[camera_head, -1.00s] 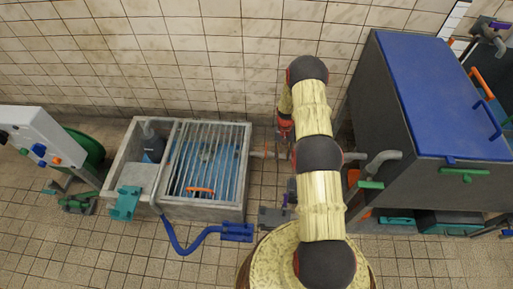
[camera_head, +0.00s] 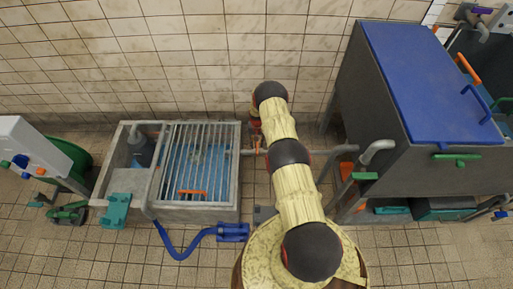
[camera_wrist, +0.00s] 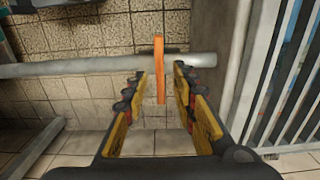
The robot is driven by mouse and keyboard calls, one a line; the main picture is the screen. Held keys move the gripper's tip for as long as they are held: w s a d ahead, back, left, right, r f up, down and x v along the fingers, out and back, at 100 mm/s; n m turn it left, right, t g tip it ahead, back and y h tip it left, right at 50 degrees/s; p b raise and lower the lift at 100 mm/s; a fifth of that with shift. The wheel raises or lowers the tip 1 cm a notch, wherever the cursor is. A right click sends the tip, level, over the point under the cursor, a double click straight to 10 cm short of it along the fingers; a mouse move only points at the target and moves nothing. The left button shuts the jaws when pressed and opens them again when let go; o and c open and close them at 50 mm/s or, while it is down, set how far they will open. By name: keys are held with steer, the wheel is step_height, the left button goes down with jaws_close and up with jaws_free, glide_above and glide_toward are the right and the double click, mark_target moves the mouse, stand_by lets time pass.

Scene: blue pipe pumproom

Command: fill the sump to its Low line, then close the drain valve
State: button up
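The sump (camera_head: 230,212) is a grey concrete basin at the left, with a barred grate (camera_head: 208,140) over part of it. Blue water (camera_head: 208,165) shows between the bars; I cannot make out a Low line or the level. A grey pipe (camera_head: 333,149) runs between the sump and the dark tank (camera_head: 358,95). On this pipe, an orange lever (camera_wrist: 160,70) stands across the pipe's line in the wrist view; it may be the drain valve. My gripper (camera_wrist: 161,74) is open, its fingers on either side of the lever with visible gaps. In the head view my gripper (camera_head: 255,123) is small and partly hidden.
The tank has a blue lid (camera_head: 425,75) and a green-handled valve (camera_head: 365,176) on its outlet pipe. A blue hose (camera_head: 178,250) lies on the floor before the sump. A white panel (camera_head: 30,145) with a green wheel stands at far left. Tiled wall is close behind.

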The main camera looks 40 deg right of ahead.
mark_target(257, 148)
steer(key=shift+f+b, duration=0.35)
steer(key=shift+f, duration=0.95)
steer(key=shift+c, duration=1)
jaws_close()
